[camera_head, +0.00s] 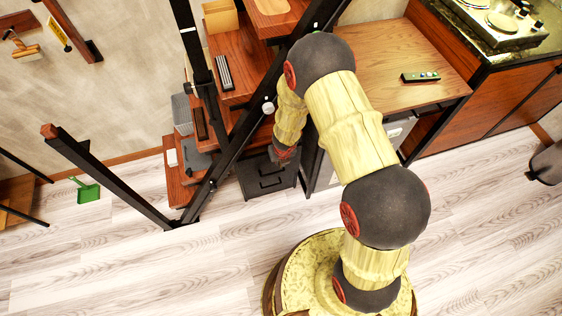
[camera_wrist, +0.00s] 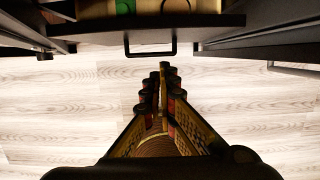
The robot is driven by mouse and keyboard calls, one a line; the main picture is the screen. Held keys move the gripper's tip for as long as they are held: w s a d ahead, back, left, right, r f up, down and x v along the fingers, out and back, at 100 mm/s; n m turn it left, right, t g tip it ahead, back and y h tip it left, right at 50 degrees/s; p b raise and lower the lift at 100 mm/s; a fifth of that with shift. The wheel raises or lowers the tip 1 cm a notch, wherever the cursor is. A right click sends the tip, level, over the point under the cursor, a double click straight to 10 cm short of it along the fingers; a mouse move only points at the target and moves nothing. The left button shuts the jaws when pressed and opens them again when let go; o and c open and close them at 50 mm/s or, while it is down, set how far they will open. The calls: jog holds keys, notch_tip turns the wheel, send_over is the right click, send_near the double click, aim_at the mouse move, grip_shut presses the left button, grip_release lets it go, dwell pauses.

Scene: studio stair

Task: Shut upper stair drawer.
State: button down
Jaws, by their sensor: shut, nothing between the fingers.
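The dark stair drawer unit (camera_head: 262,180) stands under the wooden stair, with handles on its front. In the wrist view a dark drawer front (camera_wrist: 205,22) with a black bar handle (camera_wrist: 150,52) crosses the top. The drawer is open: a strip of its inside shows behind the front, with green and pale things in it. My gripper (camera_wrist: 163,72) is shut and empty, its fingertips just short of the handle and apart from it in the picture. In the head view my gripper (camera_head: 285,156) is by the unit, partly hidden by my arm.
Another dark handle (camera_wrist: 292,69) shows at the right in the wrist view. The black stair rail (camera_head: 235,150) slants left of my arm. A wooden desk (camera_head: 395,60) with a remote (camera_head: 420,77) stands at the right.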

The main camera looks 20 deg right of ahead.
jog(key=p+v, duration=0.3)
jog(key=v, duration=0.4)
jog(key=s+d+m+p, duration=0.2)
jog(key=d+p, duration=0.1)
jog(key=d, duration=0.7)
jog(key=n+b, duration=0.2)
jog(key=b, duration=0.2)
send_over(299, 152)
jog(key=s+a, duration=0.2)
jog(key=s, duration=0.1)
jog(key=shift+s+d+f, duration=0.1)
jog(key=shift+f, duration=2.45)
jog(key=shift+s+d+f, duration=0.1)
jog(key=shift+f, duration=2.45)
